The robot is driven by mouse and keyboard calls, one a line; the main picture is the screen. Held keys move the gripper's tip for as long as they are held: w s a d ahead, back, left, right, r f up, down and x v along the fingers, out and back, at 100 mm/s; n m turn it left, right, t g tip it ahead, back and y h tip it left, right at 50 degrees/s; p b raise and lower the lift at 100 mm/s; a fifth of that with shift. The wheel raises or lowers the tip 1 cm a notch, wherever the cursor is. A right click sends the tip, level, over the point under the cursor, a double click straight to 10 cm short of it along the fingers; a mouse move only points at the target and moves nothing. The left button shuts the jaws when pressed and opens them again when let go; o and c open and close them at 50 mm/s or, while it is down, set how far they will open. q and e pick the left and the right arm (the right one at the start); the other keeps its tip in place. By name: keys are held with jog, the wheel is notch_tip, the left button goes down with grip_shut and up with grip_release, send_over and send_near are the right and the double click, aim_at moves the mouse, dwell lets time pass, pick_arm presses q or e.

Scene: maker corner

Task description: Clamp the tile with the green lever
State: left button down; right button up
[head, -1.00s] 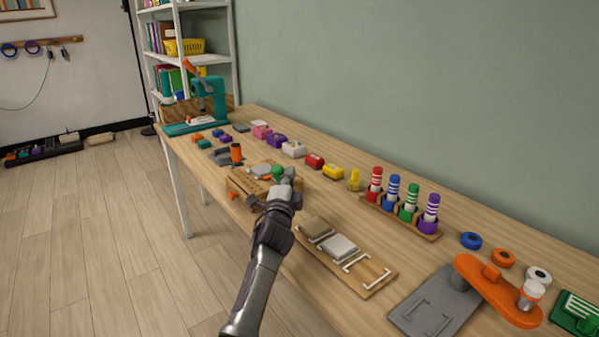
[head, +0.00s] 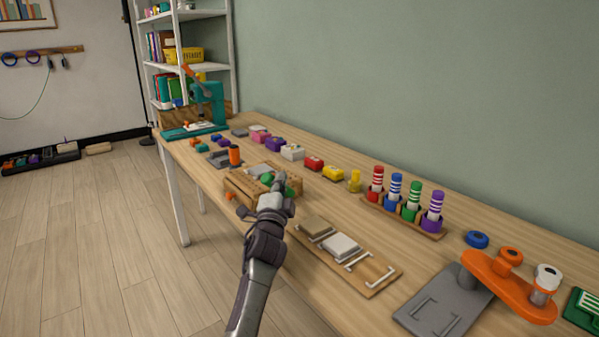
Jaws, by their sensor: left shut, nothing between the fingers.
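A wooden clamp fixture (head: 238,187) stands near the front edge of the bench, in the left half of the head view. A light grey tile (head: 259,169) shows on its top. Green parts of the lever (head: 266,178) show at the fixture's right side, right at my fingers. My left gripper (head: 281,185) is shut with nothing between its fingers. It is at the lever and partly hides it and the fixture's right end; whether it touches the lever I cannot tell. My right gripper is not in view.
An orange cylinder on a grey base (head: 235,155) stands behind the fixture. A wooden board with pale tiles (head: 370,274) lies to the right of my arm. Farther right are a rack of striped cylinders (head: 401,220) and an orange arm on a grey plate (head: 510,288).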

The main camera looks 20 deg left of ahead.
pick_arm(q)
jog(key=shift+s+a+f, duration=0.3)
jog(key=shift+s+f, duration=0.05)
jog(key=shift+f, duration=0.15)
jog(key=shift+s+a+f, duration=0.1)
jog(key=shift+s+f, duration=0.05)
jog(key=shift+f, duration=0.1)
jog(key=shift+s+a+f+b, duration=0.25)
jog(key=shift+f+b, duration=0.1)
jog(key=shift+b, duration=0.1)
jog(key=shift+s+f, duration=0.1)
jog(key=shift+f, duration=0.05)
jog(key=shift+s+a+f+b, duration=0.1)
jog(key=shift+s+f+b, duration=0.05)
jog(key=shift+f+b, duration=0.15)
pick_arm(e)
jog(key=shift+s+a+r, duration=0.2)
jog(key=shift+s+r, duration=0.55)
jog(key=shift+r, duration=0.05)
pick_arm(q)
jog(key=shift+f, duration=0.15)
jog(key=v, duration=1.2)
jog(key=shift+r, duration=0.2)
